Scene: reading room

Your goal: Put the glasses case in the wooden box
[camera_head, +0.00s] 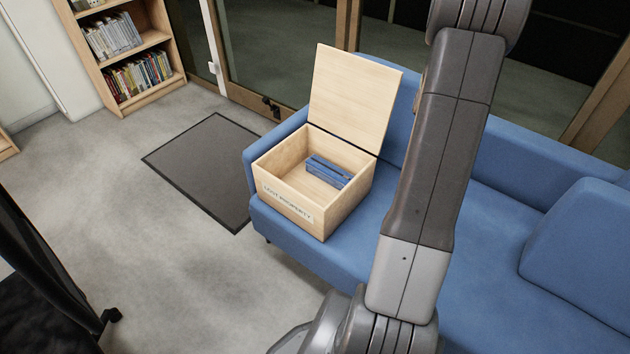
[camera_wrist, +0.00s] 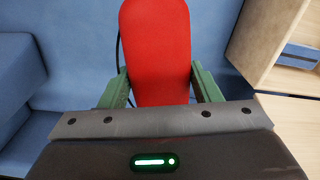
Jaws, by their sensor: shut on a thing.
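A red, rounded, elongated glasses case (camera_wrist: 155,45) is held between the green fingers of my gripper (camera_wrist: 161,88) in the wrist view. The gripper is shut on its sides, with blue sofa behind it. The wooden box (camera_head: 286,203) stands on the left end of the sofa, with its lid (camera_head: 352,95) open and upright at the back. A label on its front reads "LOST PROPERTY". The box's edge also shows at the right of the wrist view (camera_wrist: 262,42), beside the case. In the head view the gripper and case are out of sight.
A blue object (camera_head: 328,171) lies inside the box, with bare floor around it. The blue sofa (camera_head: 500,240) extends right to a cushion (camera_head: 580,235). A dark mat (camera_head: 205,165) lies on the floor, and a bookshelf (camera_head: 125,55) stands behind at left.

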